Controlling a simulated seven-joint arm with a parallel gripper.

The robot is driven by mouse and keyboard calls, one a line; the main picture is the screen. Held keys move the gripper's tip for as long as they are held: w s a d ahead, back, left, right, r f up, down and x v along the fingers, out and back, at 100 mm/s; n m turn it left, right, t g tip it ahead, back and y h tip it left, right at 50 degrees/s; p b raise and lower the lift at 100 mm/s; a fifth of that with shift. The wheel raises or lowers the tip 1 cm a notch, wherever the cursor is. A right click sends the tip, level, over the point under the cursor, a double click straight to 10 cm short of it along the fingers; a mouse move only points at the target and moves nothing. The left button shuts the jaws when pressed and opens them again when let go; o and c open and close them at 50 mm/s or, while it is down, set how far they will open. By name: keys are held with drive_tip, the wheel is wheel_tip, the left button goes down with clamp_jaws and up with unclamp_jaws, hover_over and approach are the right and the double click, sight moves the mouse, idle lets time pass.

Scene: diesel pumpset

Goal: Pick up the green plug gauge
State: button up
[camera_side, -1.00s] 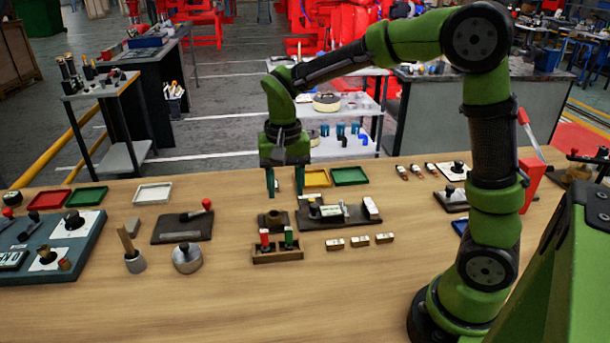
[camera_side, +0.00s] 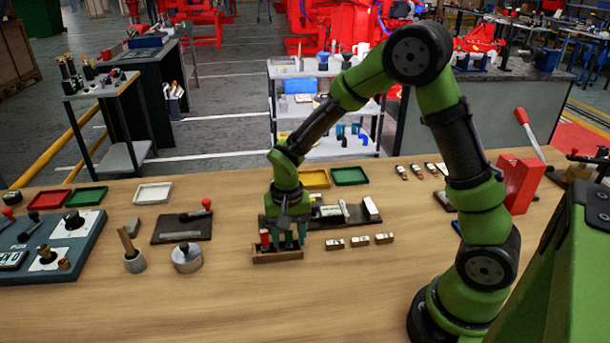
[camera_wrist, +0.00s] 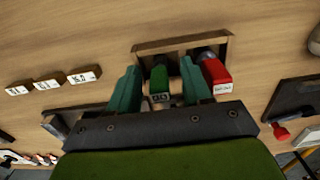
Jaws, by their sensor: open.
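The green plug gauge (camera_wrist: 160,80) stands in a small wooden holder (camera_wrist: 182,43) beside the red plug gauge (camera_wrist: 216,74). In the side view, the holder (camera_side: 278,257) is at the middle of the bench, and the red gauge (camera_side: 265,238) shows at its left. My gripper (camera_wrist: 160,77) is open, with one green finger on each side of the green gauge. A gap shows between gauge and fingers in the wrist view. In the side view, my gripper (camera_side: 288,242) is low over the holder and mostly hides the green gauge.
Several small labelled blocks (camera_side: 358,241) lie right of the holder. A dark fixture (camera_side: 330,220) stands just behind it. A round metal pot (camera_side: 187,259) stands to the left. The front of the wooden bench (camera_side: 230,305) is clear.

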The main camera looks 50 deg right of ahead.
clamp_jaws()
idle(0.4)
drive_tip(key=shift+r, duration=0.55)
drive_tip(key=r, duration=0.1)
drive_tip(key=s+r, duration=0.1)
drive_tip(key=shift+r, duration=0.35)
drive_tip(key=s+r, duration=0.1)
drive_tip(key=s, duration=1.3)
drive_tip(key=w+d+r+m, duration=0.2)
drive_tip(key=w+d+m, duration=0.1)
drive_tip(key=w, duration=0.9)
drive_tip(key=w+d+r+m, duration=0.3)
drive_tip(key=w, duration=0.9)
drive_tip(key=shift+w+r, duration=0.15)
drive_tip(key=shift+w, duration=0.2)
